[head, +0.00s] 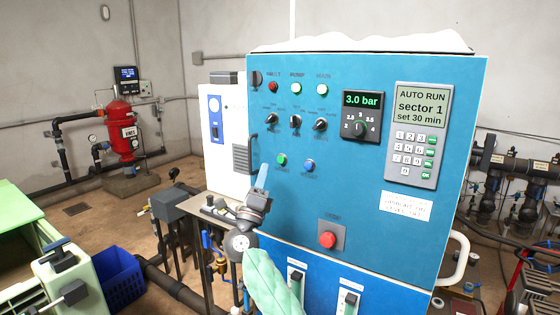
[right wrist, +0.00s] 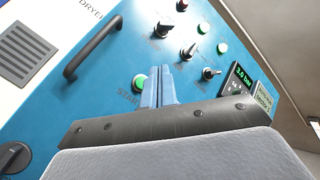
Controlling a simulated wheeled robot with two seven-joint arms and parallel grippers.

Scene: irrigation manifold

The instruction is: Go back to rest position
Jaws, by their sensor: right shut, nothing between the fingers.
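My right gripper (head: 264,169) is in front of the lower left part of the blue control cabinet (head: 440,225). Its blue fingers are shut together with nothing between them. In the right wrist view the fingertips (right wrist: 162,72) show beside the lit green START button (right wrist: 138,82); I cannot tell the exact gap to the panel. In the head view the same green button (head: 281,160) is uncovered, right of the fingertips, with a blue button (head: 309,166) beside it. My left gripper is not in view.
The cabinet display (head: 362,99) reads 3.0 bar, and the keypad screen (head: 422,107) reads AUTO RUN, sector 1, set 30 min. A red stop button (head: 327,240) is lower down. A black handle (right wrist: 92,48), a blue crate (head: 120,278) and pipes are nearby.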

